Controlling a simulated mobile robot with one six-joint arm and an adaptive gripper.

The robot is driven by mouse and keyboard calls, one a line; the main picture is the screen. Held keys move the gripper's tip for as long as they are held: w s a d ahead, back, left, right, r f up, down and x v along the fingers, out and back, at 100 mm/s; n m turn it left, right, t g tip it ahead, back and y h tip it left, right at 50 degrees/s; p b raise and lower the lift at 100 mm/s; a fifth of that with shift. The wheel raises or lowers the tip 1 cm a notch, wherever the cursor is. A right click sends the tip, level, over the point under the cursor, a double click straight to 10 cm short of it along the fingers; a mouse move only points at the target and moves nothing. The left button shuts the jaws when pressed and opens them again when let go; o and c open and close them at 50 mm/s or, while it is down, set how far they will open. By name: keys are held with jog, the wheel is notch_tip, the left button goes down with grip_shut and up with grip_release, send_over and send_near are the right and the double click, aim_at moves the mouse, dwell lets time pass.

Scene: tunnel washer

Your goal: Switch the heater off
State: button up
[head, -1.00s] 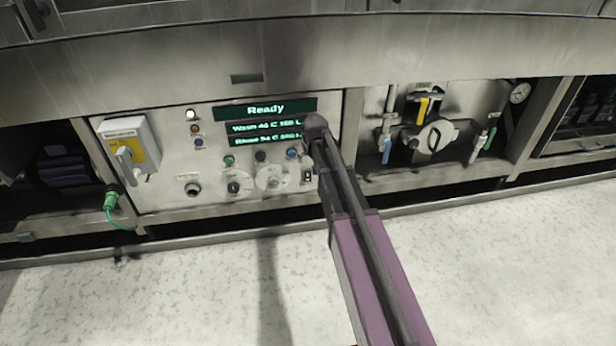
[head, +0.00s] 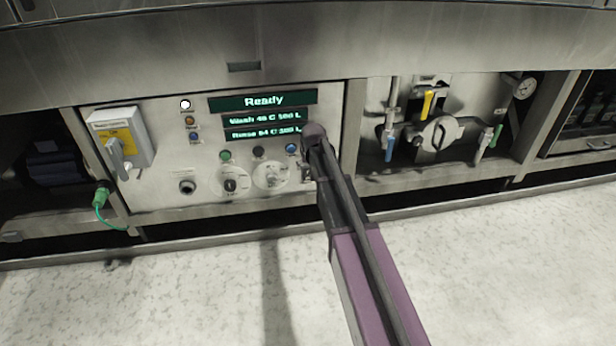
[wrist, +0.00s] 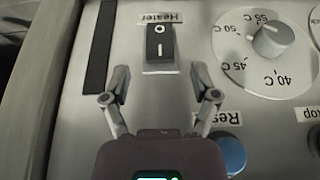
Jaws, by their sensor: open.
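The heater switch (wrist: 160,42) is a black rocker with white O and I marks. In the wrist view it sits upright at the top middle, with an upside-down "Heater" label above it. I cannot tell which side is pressed in. My gripper (wrist: 161,82) is open and empty. Its two fingers are spread to either side below the switch in that view, apart from it as far as I can tell. In the head view the switch (head: 306,174) is largely hidden by my arm at the panel's lower right.
A temperature dial (wrist: 269,42) is beside the switch, and a blue button (wrist: 230,153) is near a fingertip. The display (head: 263,101) reads "Ready". A yellow-backed main switch (head: 119,146) is at the panel's left. Valves (head: 437,133) are to the right.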

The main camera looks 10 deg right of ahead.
aim_at(308, 172)
jog(key=shift+b+x, duration=1.55)
jog(key=shift+x, duration=0.45)
jog(key=shift+s, duration=0.1)
grip_shut()
